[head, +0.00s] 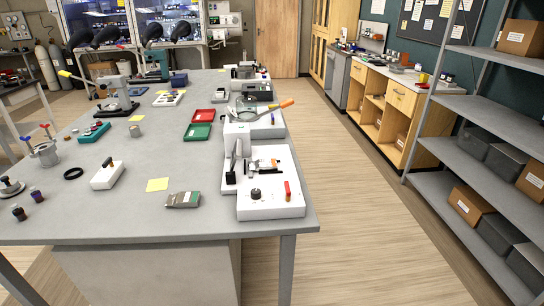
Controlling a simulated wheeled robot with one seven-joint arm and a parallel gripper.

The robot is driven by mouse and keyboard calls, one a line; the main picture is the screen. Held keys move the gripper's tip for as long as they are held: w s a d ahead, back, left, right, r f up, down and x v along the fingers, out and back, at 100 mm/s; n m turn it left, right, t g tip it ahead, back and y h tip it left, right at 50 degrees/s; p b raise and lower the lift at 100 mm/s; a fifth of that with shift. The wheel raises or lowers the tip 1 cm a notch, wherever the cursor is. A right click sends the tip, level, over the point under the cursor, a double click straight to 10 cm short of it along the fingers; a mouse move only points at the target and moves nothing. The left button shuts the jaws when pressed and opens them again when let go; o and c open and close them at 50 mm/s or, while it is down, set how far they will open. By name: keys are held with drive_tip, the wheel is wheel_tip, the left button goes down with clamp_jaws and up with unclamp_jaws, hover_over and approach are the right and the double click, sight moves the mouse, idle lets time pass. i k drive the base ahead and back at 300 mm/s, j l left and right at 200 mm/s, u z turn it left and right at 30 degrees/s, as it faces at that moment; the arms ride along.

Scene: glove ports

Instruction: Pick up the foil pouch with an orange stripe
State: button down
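A small flat grey packet (183,200) lies on the near part of the grey table, left of a white bench device. It looks like a pouch with a greenish patch at its right end. It is too small to tell whether it is foil or has an orange stripe. I cannot clearly make out any other pouch. My gripper is not in view.
The grey table (120,220) carries a white bench device (270,205) at its near right corner, a yellow note (157,184), a white box (107,176), a black ring (74,173), and red (200,116) and green (197,132) trays. Shelves (490,110) stand right; the floor between is clear.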

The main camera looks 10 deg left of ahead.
sight(266, 164)
drive_tip(key=i+u, duration=0.15)
drive_tip(key=u, duration=0.25)
drive_tip(key=i+l+u, duration=0.1)
drive_tip(key=u, duration=0.3)
drive_tip(key=i+l+u, duration=0.1)
drive_tip(key=u, duration=0.35)
drive_tip(key=i+l+u, duration=0.1)
drive_tip(key=i+l, duration=0.25)
drive_tip(key=l, duration=0.3)
drive_tip(key=i+l+u, duration=0.15)
drive_tip(key=l, duration=0.15)
drive_tip(key=i+l+u, duration=0.1)
drive_tip(key=l, duration=0.25)
drive_tip(key=i+l, duration=0.2)
drive_tip(key=l, duration=0.2)
drive_tip(key=j+u, duration=0.05)
